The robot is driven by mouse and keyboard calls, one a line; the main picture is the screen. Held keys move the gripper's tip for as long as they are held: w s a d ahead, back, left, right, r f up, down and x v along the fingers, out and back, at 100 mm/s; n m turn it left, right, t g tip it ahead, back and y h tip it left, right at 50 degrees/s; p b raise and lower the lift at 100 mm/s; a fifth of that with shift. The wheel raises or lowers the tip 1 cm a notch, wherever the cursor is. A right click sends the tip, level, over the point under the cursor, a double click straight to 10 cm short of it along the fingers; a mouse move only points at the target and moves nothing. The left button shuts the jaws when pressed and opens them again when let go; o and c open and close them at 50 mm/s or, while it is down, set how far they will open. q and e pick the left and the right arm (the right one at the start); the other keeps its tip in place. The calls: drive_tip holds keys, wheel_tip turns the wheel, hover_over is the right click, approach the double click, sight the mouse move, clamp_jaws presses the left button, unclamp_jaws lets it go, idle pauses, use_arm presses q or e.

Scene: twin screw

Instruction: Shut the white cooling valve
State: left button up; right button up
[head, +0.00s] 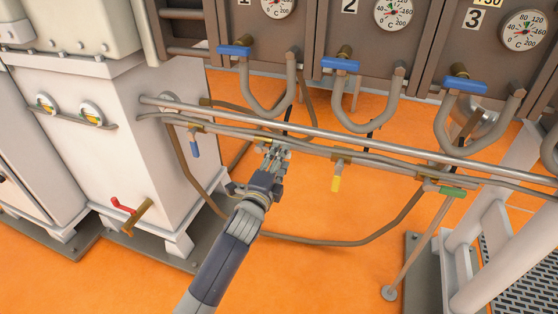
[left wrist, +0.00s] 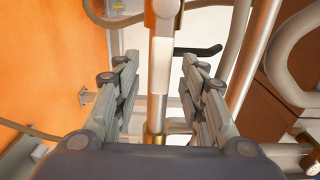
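The white valve handle (left wrist: 161,66) shows in the left wrist view as a pale, flat bar, lined up with a thin pipe (left wrist: 156,115) with brass at its lower end. My left gripper (left wrist: 158,75) has its two fingers spread on either side of the handle, with a gap visible on both sides. In the head view, my left gripper (head: 277,152) is at the thin pipe run, between the blue-handled valve (head: 195,148) and the yellow-handled valve (head: 336,182). It hides the white handle there. My right gripper is in neither view.
A steel rail (head: 350,138) runs just above the thin pipe. A green-handled valve (head: 452,191) is farther right. Blue levers (head: 341,64) and U-shaped hoses (head: 362,125) hang below the gauges. A black lever (left wrist: 198,51) shows behind the fingers. Orange floor (head: 330,270) is open below.

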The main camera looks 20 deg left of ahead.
use_arm(q)
drive_tip(key=shift+w, duration=0.2)
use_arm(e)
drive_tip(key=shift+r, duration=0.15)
use_arm(q)
clamp_jaws()
